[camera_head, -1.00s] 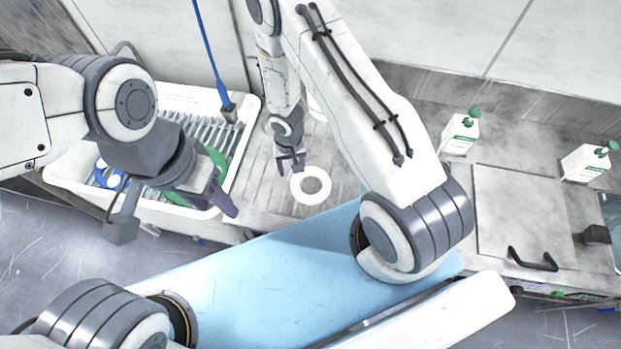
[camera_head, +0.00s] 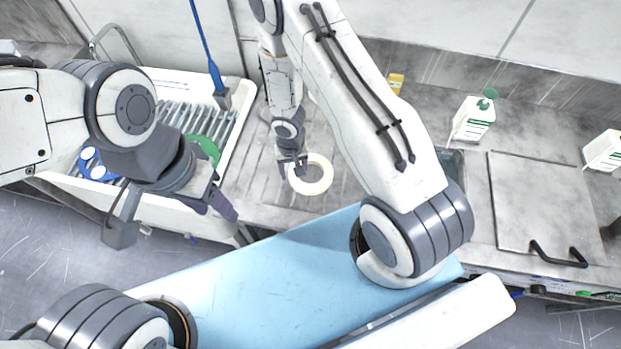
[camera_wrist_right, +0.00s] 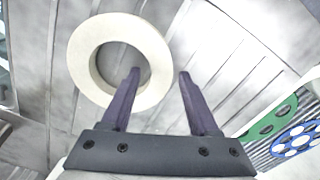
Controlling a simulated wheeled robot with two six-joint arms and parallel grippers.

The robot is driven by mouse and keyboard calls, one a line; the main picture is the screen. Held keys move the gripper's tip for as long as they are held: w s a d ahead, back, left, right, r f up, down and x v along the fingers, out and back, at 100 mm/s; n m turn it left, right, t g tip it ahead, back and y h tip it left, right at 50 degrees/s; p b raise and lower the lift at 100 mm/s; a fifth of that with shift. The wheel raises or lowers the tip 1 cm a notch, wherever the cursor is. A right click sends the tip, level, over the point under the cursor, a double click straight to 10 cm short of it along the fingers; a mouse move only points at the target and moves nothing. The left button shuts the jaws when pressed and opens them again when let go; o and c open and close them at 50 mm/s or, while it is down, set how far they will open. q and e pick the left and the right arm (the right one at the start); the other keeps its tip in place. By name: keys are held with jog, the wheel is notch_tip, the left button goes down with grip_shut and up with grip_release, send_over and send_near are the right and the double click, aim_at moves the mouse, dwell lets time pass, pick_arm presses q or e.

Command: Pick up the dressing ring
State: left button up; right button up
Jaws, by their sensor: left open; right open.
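The dressing ring (camera_head: 325,181) is a cream-white ring lying flat on the grey metal worktop, in the middle of the head view. It also shows at the upper left of the right wrist view (camera_wrist_right: 80,62). My right gripper (camera_head: 293,166) is open and empty at the ring's left edge in the head view. In the right wrist view, one fingertip of this gripper (camera_wrist_right: 160,74) overlaps the ring's hole and the other is outside the rim. I cannot tell the fingertips' height. My left gripper (camera_head: 172,220) is open and empty, in front of the white tray.
A white tray (camera_head: 240,118) with a ribbed rack holds green and blue discs at the left.

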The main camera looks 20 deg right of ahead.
jog(key=shift+f, duration=0.4)
grip_shut()
dwell(1.2)
